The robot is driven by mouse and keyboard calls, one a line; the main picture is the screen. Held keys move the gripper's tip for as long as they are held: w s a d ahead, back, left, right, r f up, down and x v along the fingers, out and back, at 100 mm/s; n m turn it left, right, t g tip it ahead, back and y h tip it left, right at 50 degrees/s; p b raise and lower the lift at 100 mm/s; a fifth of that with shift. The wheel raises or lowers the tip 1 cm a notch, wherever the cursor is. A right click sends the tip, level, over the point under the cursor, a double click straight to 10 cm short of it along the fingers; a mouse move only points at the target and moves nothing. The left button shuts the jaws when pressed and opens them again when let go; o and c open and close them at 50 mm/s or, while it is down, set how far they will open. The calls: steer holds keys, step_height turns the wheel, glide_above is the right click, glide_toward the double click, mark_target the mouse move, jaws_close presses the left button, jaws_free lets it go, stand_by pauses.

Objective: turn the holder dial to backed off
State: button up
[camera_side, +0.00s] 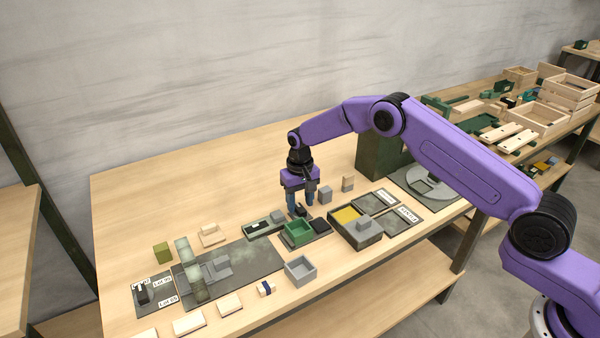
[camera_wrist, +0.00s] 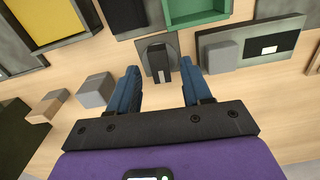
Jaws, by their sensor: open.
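A dial with a black upright knob (camera_wrist: 159,65) on a small grey plate shows between my fingers in the wrist view. I take it as the holder dial; its setting cannot be read. My gripper (camera_wrist: 160,72) is open, with one blue finger on each side of the knob and no clear contact visible. In the side view my gripper (camera_side: 300,207) points straight down beside the green bin (camera_side: 298,233), and its fingers partly hide the dial (camera_side: 301,212).
A grey cube (camera_wrist: 97,90) and a wooden block (camera_wrist: 46,106) stand left of my fingers. A yellow-floored tray (camera_side: 346,215) is right of the bin.

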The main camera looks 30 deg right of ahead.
mark_target(300, 207)
step_height(300, 207, up, 16)
stand_by(0.4)
stand_by(0.3)
steer(key=s+a+r+n, duration=0.1)
steer(key=s+r+n, duration=0.25)
steer(key=s, duration=0.75)
steer(key=s+a+r+n, duration=0.2)
steer(key=s+r+n, duration=0.15)
steer(key=s, duration=0.75)
steer(key=s+d+n, duration=0.2)
steer(key=s+d, duration=0.2)
steer(key=s, duration=0.4)
steer(key=s+d+f+n, duration=0.1)
steer(key=s+d, duration=0.3)
steer(key=s, duration=0.4)
steer(key=s+d+f+n, duration=0.1)
steer(key=s+d+n, duration=0.2)
steer(key=s+d, duration=0.2)
steer(key=s, duration=0.3)
steer(key=shift+s, duration=0.25)
